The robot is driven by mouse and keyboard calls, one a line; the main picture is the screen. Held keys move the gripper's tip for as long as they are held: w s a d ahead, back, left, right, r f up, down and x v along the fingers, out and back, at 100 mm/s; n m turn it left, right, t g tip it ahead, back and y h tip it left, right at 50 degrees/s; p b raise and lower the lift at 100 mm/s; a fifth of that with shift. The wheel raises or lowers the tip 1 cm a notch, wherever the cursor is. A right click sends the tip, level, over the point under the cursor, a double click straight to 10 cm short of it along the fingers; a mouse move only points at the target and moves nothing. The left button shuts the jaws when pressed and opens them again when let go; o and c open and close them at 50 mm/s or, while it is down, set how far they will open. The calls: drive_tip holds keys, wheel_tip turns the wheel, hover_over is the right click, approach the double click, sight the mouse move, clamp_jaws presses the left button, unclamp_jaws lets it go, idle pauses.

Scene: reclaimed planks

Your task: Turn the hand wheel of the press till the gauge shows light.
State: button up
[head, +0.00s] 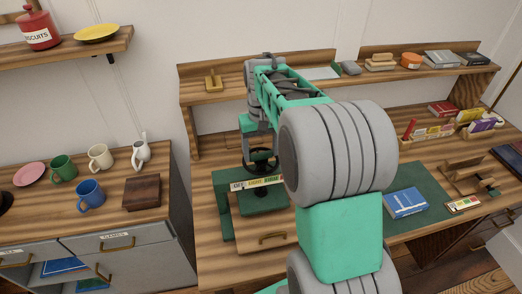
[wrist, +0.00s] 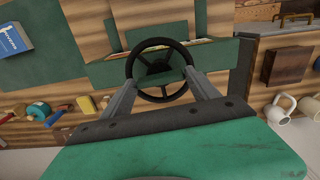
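The green press (head: 224,205) stands on the desk, partly hidden by my arm. Its black hand wheel (head: 260,160) lies above the base; the wheel also shows in the wrist view (wrist: 161,41). The gauge is a lettered, coloured strip (head: 254,184) on the press front. Its right end is hidden by my arm, and I cannot make out its pointer or reading. My gripper (wrist: 160,76) has its two fingers apart, with the tips at the left and right of the wheel's rim. I cannot tell whether they press on it.
A green mat (head: 424,187) with a blue book (head: 405,203) lies to the right. A cabinet with several mugs and a wooden block (head: 142,191) stands to the left. A raised shelf (head: 215,97) runs behind the press.

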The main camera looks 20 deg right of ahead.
drive_tip(key=o, duration=0.3)
drive_tip(key=shift+o, duration=0.2)
wheel_tip(320, 180, up, 8)
drive_tip(key=shift+f+b, duration=0.1)
drive_tip(key=shift+b, duration=0.4)
